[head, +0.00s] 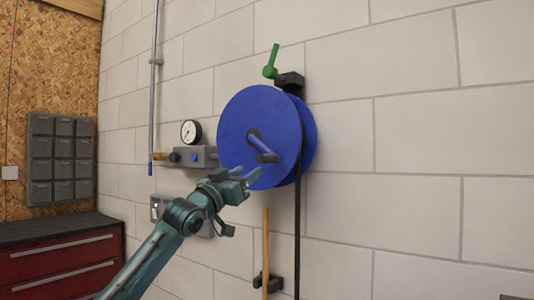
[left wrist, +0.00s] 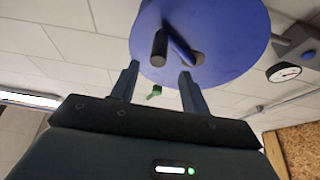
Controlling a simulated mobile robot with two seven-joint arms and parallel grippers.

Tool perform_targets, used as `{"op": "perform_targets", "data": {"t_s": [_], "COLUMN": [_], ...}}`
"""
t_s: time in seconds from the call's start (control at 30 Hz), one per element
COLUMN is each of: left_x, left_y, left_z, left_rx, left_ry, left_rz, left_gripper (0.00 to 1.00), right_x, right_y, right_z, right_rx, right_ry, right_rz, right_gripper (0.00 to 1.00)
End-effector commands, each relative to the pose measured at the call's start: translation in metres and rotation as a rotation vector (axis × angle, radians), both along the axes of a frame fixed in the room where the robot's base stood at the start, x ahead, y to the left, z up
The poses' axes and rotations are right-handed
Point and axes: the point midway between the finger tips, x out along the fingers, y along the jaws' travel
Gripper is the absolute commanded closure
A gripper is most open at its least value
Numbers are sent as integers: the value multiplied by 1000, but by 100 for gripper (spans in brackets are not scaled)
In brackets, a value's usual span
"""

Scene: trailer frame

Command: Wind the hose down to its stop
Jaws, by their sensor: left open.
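A blue hose reel (head: 240,120) is mounted on the block wall in the middle of the head view. Its crank has a blue arm and a dark handle (head: 266,158) on the front disc. A black hose (head: 297,230) hangs down from the reel. My left gripper (head: 252,176) is open and empty, just below the crank handle at the reel's lower edge. In the left wrist view the reel (left wrist: 225,30) fills the top, and the dark handle (left wrist: 159,47) shows beyond and between the open fingers (left wrist: 158,82). My right gripper is not in view.
A green lever (head: 271,62) sits above the reel. A pressure gauge (head: 190,132) and grey valve block (head: 190,156) are on the wall to the left. A wooden stick (head: 265,240) stands below the reel. A red cabinet (head: 60,262) is at lower left. The wall at right is clear.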

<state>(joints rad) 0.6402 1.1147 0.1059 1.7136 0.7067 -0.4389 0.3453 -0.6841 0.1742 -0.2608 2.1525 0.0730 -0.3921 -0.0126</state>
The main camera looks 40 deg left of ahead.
Motion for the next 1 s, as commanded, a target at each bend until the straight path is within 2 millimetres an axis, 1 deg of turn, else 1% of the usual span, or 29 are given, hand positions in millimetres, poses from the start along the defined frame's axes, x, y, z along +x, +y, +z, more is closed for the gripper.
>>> {"op": "perform_targets", "data": {"t_s": [0.03,0.23,0.4,0.5,0.63,0.9,1.0], "left_x": [9,46,71,80,86,87,87], "left_y": [1,4,7,7,8,8,8], "left_z": [12,27,34,36,36,36,36], "left_rx": [-3,-3,0,0,2,2,2], "left_ry": [-3,-1,1,0,1,1,1], "left_rz": [0,-1,0,-1,0,0,0], "left_gripper": [54,54,54,54,54,54,61], "right_x": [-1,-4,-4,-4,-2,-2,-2], "right_y": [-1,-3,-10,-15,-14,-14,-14], "right_z": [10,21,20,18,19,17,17], "right_rx": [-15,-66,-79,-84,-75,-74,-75], "right_ry": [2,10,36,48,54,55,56], "right_rz": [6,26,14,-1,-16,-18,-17], "right_gripper": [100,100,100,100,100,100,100]}}
